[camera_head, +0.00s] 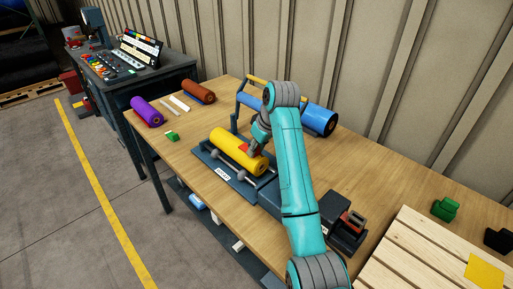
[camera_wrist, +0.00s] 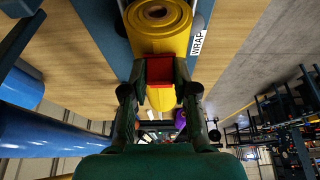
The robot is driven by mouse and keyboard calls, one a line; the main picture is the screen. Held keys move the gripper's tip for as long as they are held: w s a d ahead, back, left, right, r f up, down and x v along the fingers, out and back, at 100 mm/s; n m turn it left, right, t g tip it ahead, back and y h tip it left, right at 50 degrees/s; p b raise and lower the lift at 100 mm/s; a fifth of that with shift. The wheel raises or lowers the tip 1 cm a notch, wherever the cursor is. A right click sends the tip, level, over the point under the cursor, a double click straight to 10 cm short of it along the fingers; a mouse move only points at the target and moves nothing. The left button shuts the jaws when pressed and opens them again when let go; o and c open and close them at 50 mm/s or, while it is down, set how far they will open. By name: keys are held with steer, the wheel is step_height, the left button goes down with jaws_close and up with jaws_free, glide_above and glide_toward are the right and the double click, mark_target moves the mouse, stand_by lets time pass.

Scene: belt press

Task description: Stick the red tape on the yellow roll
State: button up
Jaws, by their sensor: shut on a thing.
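The yellow roll (camera_head: 238,151) lies on its side on the dark wrap stand (camera_head: 207,157) on the wooden table. In the wrist view the yellow roll (camera_wrist: 160,28) runs away from my gripper, its round end showing at the top. My gripper (camera_head: 254,150) is at the roll's upper right side. The red tape (camera_wrist: 160,71) is a small red piece between the two fingers of my gripper (camera_wrist: 160,80), which is shut on it. The tape appears right against or just over the yellow roll; I cannot tell whether they touch.
A large blue roll (camera_head: 320,119) on a frame stands behind. Purple (camera_head: 147,110) and brown (camera_head: 198,91) rolls lie at the far left. A green block (camera_head: 172,136) sits near the table edge. A dark tape device (camera_head: 346,222) and slatted pallet (camera_head: 425,250) are at right.

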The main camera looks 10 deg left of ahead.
steer(key=shift+f, duration=0.15)
steer(key=o, duration=0.9)
steer(key=shift+c, duration=0.2)
